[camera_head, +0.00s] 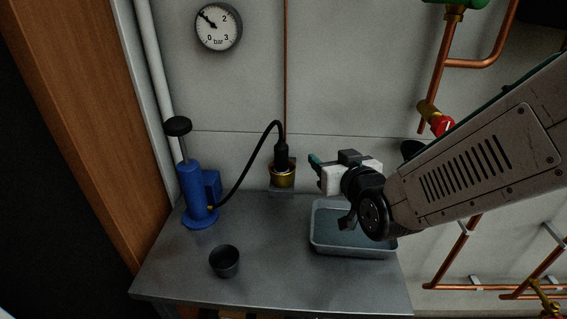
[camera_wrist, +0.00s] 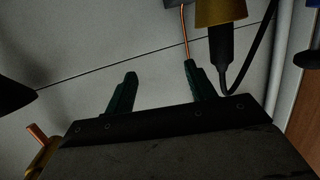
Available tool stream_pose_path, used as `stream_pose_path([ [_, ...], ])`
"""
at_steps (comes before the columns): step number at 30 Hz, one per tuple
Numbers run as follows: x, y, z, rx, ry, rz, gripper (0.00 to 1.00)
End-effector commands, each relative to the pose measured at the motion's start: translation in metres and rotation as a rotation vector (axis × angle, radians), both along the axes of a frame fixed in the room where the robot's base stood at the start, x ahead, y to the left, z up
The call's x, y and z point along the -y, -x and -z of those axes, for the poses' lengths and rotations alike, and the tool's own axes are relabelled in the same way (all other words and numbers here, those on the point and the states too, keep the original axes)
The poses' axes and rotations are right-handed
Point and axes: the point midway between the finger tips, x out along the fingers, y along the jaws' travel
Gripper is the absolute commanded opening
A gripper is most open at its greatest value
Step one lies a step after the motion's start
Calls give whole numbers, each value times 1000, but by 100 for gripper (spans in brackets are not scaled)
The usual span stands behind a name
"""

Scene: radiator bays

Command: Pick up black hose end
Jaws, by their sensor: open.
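The black hose end (camera_head: 282,151) stands upright in a brass fitting (camera_head: 283,178) by the wall. Its black hose (camera_head: 245,166) arches over to a blue hand pump (camera_head: 198,193) on the left. In the wrist view the hose end (camera_wrist: 221,43) appears below the brass fitting (camera_wrist: 219,13), just right of my right finger. My gripper (camera_head: 318,173) is open and empty, a little to the right of the hose end in the head view. In the wrist view the gap between the green fingers of my gripper (camera_wrist: 160,72) shows only wall.
A grey metal tray (camera_head: 350,252) lies on the table (camera_head: 270,285) under my arm. A dark cup (camera_head: 224,262) stands near the front. A pressure gauge (camera_head: 218,27) and a thin copper pipe (camera_head: 286,60) are on the wall. The table's middle is clear.

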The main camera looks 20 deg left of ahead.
Motion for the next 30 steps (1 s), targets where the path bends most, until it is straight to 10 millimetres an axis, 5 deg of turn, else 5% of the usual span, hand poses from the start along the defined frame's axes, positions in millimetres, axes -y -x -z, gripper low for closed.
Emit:
stream_pose_path([
  [3, -42, 20, 19, 88, -51, -66, 55],
  [11, -72, 38, 29, 178, -109, -111, 55],
  [30, -122, -16, 29, 183, -113, -112, 55],
])
